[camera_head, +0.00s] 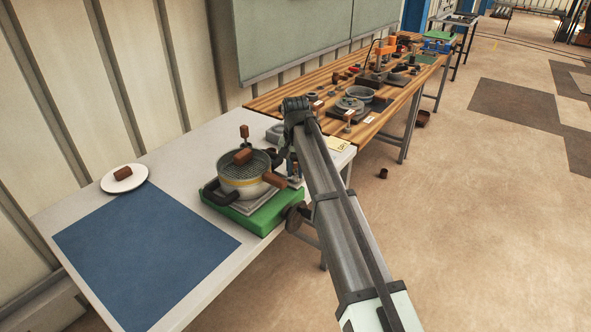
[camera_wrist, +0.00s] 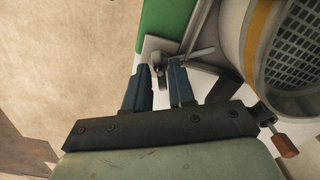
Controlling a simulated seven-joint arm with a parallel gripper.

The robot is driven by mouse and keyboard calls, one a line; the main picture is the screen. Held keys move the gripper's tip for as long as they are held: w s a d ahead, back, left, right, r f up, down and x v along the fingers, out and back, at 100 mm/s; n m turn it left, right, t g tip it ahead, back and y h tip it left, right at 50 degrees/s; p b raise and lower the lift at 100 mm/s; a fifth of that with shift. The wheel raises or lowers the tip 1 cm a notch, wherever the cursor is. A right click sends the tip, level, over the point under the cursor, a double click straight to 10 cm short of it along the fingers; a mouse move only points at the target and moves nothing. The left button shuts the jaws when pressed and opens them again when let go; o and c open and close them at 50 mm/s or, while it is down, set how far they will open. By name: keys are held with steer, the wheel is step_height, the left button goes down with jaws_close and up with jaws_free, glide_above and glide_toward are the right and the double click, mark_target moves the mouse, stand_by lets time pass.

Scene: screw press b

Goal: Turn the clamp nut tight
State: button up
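In the wrist view my gripper (camera_wrist: 160,72) has its two blue fingers apart. A small grey metal piece, seemingly the clamp nut (camera_wrist: 158,62), shows between the fingertips, with a thin light lever (camera_wrist: 198,54) beside it. I cannot tell whether either finger touches it. In the head view my gripper (camera_head: 291,166) points down at the right side of the press (camera_head: 243,181), a round pot with a mesh top, yellow band and brown-tipped handles. The press stands on a green base (camera_head: 262,221). The nut is hidden behind my arm there.
A blue mat (camera_head: 145,250) covers the table's left part. A white plate (camera_head: 109,184) with a brown cylinder (camera_head: 123,173) lies at the back left. A wooden bench (camera_head: 392,112) with several items stands beyond. The floor right of the table is mostly clear.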

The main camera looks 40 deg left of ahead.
jaws_close()
steer(key=m, duration=1.1)
steer(key=shift+m, duration=2.1)
steer(key=shift+o, duration=1.3)
jaws_free()
